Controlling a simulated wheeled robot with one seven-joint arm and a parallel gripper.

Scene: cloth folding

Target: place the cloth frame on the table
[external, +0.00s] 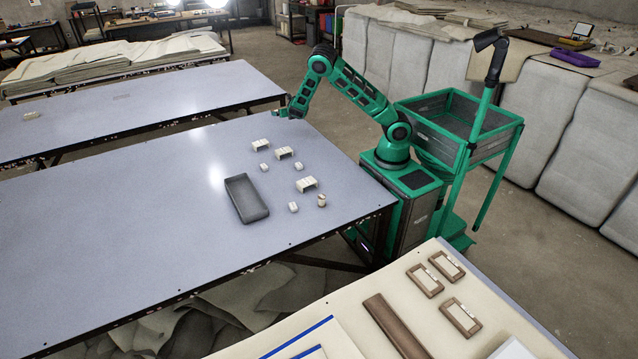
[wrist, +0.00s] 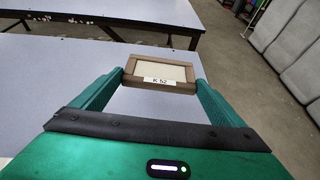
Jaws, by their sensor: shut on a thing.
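My gripper (external: 287,112) is at the far edge of the grey table (external: 120,210) in the external view. In the wrist view, my gripper (wrist: 160,84) has its two green fingers on either side of a cloth frame (wrist: 165,73) and is shut on it. The frame has a brown wooden rim, a pale centre and a label reading K 52. It is over the table surface. I cannot tell whether it touches the table. In the external view the held frame is too small to make out.
A dark grey tray (external: 246,198) and several small pale blocks, including one bracket-like piece (external: 307,184), sit on the table near my base. A cream table (external: 345,325) in front holds three brown frames, one of them here (external: 461,316). The table's left part is clear.

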